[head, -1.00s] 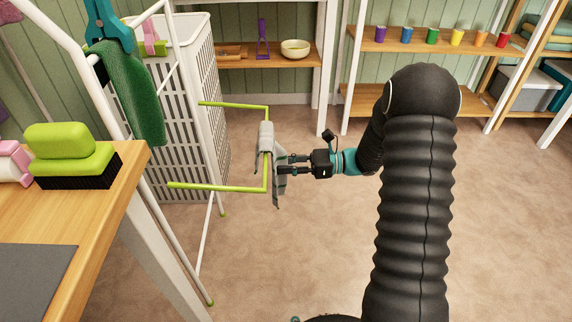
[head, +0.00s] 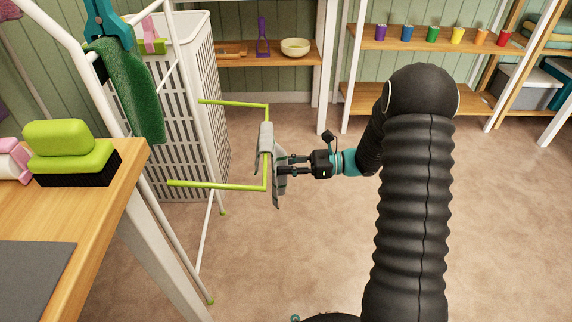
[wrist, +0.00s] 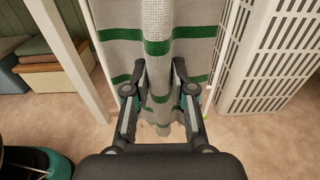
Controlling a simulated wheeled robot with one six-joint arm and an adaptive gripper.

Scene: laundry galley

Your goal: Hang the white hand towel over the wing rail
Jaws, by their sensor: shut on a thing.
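The white hand towel (head: 266,137) looks pale grey in the head view and lies over the end bar of the lime-green wing rail (head: 215,187), with cloth hanging below the bar. In the wrist view the towel (wrist: 203,45) shows green stripes and a gathered fold between the fingers. My gripper (head: 284,166) is to the right of the rail, shut on the hanging cloth. In the wrist view both fingers of my gripper (wrist: 160,98) pinch the fold from either side. The bar is hidden in the wrist view.
A white slatted laundry basket (head: 183,70) stands behind the rail; a green towel (head: 135,95) hangs at left. A wooden table (head: 95,215) with a green brush (head: 70,152) is at the left front. Shelves (head: 400,42) with coloured cups stand behind. Floor at right is clear.

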